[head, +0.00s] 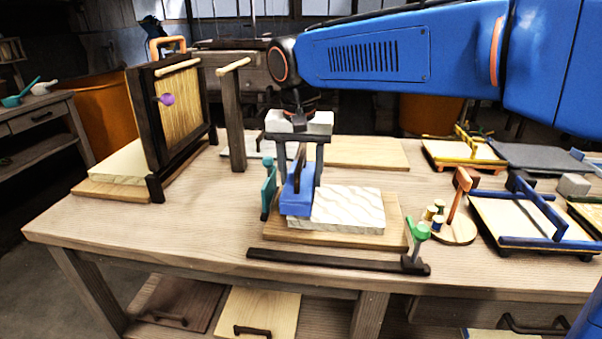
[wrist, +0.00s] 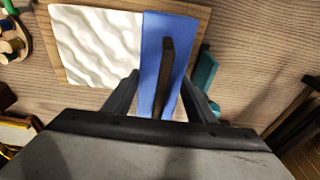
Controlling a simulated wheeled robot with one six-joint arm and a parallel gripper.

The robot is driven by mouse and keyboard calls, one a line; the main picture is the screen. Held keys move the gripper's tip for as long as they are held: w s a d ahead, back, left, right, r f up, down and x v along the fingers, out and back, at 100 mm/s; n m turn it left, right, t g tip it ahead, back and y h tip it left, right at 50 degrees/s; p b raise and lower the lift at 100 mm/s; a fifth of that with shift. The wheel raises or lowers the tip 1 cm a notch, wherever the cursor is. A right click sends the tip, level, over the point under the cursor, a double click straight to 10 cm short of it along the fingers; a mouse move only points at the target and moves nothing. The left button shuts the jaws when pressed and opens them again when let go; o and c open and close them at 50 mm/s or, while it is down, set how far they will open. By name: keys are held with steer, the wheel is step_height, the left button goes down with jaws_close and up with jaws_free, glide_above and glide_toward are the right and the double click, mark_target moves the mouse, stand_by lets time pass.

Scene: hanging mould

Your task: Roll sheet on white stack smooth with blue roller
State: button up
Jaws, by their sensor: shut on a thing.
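The white stack (head: 350,212) lies on a wooden board (head: 393,228) near the middle of the bench. Its top sheet has wavy ripples, also plain in the wrist view (wrist: 92,45). My gripper (head: 306,172) is shut on the dark handle of the blue roller (head: 297,200), which looks like a blue block. The roller is at the left end of the stack in the head view and along its right edge in the wrist view (wrist: 156,35). I cannot tell whether its underside touches the sheet.
A teal upright piece (head: 268,188) stands close left of the roller. A dark bar (head: 330,261) with a green-topped post (head: 418,240) lies along the front. A framed upright screen (head: 170,115) stands left, blue-railed trays (head: 535,220) right. Bare bench lies at front left.

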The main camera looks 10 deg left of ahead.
steer(key=shift+f, duration=0.65)
stand_by(0.6)
steer(key=shift+s+d+f, duration=0.15)
steer(key=shift+d, duration=4.1)
steer(key=shift+d+r, duration=0.2)
steer(key=shift+d, duration=0.35)
steer(key=shift+d+r, duration=0.15)
steer(key=shift+d, duration=0.4)
steer(key=shift+d, duration=0.15)
